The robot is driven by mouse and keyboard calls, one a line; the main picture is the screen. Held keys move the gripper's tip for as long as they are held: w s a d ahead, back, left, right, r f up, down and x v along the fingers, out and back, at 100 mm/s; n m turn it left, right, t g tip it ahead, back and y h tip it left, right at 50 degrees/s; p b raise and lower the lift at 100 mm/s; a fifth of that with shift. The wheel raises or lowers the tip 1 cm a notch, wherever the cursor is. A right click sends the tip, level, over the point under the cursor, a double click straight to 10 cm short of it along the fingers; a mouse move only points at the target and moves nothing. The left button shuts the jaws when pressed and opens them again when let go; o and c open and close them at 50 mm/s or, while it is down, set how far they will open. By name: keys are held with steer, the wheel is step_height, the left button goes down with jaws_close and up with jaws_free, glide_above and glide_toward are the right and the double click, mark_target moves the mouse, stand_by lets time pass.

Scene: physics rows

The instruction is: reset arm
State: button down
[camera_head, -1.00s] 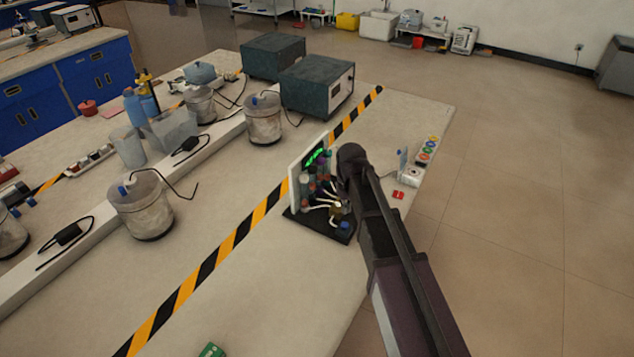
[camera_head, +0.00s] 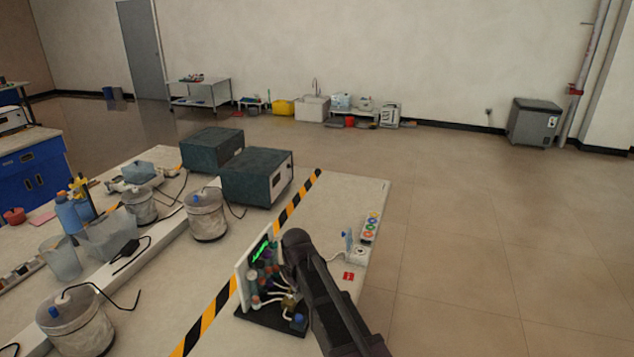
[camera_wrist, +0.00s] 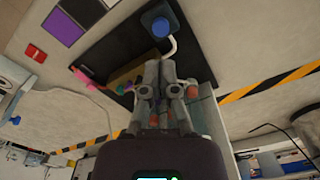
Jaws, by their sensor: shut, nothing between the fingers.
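My gripper (camera_wrist: 160,80) shows in the wrist view with its two fingers together and nothing between them. It is over a device with a dark base (camera_wrist: 110,45), a blue knob (camera_wrist: 160,24) and a pale tube; whether it touches anything, I cannot tell. In the head view, my arm reaches up from the bottom beside this device, whose white panel (camera_head: 241,277) has a green display. Coloured parts and white tubes stand on its black base (camera_head: 262,322). The fingertips are hidden in the head view.
The device stands on a pale bench (camera_head: 340,195) with yellow-black tape (camera_head: 213,308). Dark green boxes (camera_head: 256,177) and metal pots (camera_head: 207,215) stand behind and left. A power strip (camera_head: 369,228) and a red square (camera_head: 348,276) lie right. Open floor (camera_head: 470,230) extends right.

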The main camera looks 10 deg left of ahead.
steer(key=s+d+m, duration=0.3)
steer(key=d, duration=0.7)
steer(key=s+d+m, duration=0.3)
steer(key=s+d, duration=0.1)
steer(key=d, duration=0.5)
steer(key=s+d+m, duration=0.3)
steer(key=d, duration=0.7)
steer(key=shift+s+d, duration=0.3)
steer(key=shift+s, duration=0.1)
steer(key=shift+a, duration=0.15)
stand_by(0.4)
